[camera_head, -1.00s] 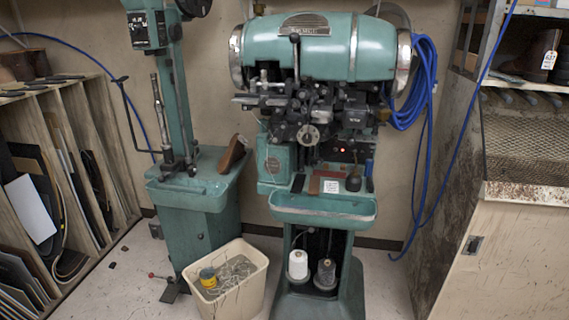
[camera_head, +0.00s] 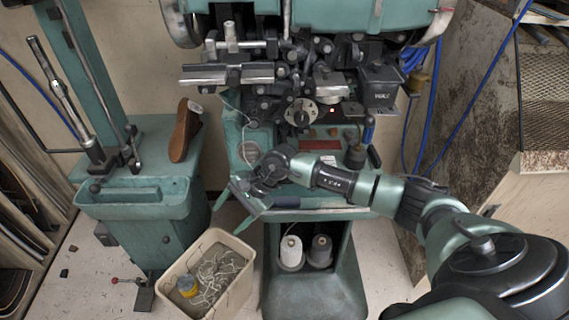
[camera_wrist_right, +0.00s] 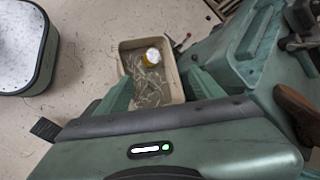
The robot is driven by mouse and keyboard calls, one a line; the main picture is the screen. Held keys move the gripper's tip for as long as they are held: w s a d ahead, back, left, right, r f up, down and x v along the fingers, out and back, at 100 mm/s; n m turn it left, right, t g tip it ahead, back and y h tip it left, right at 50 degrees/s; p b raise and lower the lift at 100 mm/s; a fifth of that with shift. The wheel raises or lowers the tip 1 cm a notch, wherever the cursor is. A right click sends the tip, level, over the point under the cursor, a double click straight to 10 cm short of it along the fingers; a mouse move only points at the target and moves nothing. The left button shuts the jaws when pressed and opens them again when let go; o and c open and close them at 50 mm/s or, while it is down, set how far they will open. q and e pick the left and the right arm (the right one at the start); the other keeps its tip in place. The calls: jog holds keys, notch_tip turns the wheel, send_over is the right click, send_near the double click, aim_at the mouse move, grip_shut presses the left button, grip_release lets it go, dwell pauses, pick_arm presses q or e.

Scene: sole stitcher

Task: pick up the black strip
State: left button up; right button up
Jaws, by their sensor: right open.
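My right gripper (camera_head: 240,198) is over the left front of the green machine's tray, pointing left, with its two green fingers apart and nothing between them. In the wrist view the open fingers (camera_wrist_right: 165,92) show above the floor and a bin. A narrow black strip (camera_head: 374,157) lies at the right end of the machine's work shelf, apart from the gripper. Another dark strip seen earlier at the shelf's left is now hidden behind my right wrist. My left gripper is not in view.
A brown-red strip (camera_head: 320,144), a white card (camera_head: 328,159) and a dark bottle (camera_head: 355,158) sit on the shelf. A cream bin (camera_head: 206,274) stands on the floor.

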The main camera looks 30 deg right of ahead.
jog(key=w+d+r+n+h, duration=0.1)
jog(key=d+r+n+h, duration=0.3)
jog(key=d, duration=0.6)
jog(key=w+d+r+n+h, duration=0.1)
jog(key=d+r+n+h, duration=0.3)
jog(key=d, duration=0.6)
jog(key=shift+m+t+h, duration=0.3)
jog(key=shift+m+h, duration=0.2)
jog(key=shift+h, duration=0.1)
jog(key=x, duration=0.2)
jog(key=p+x, duration=0.1)
jog(key=x, duration=0.2)
jog(key=a+p+x, duration=0.1)
jog(key=x, duration=0.2)
jog(key=shift+f, duration=0.2)
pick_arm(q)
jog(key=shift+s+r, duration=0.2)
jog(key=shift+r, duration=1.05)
pick_arm(e)
jog(key=c, duration=1.4)
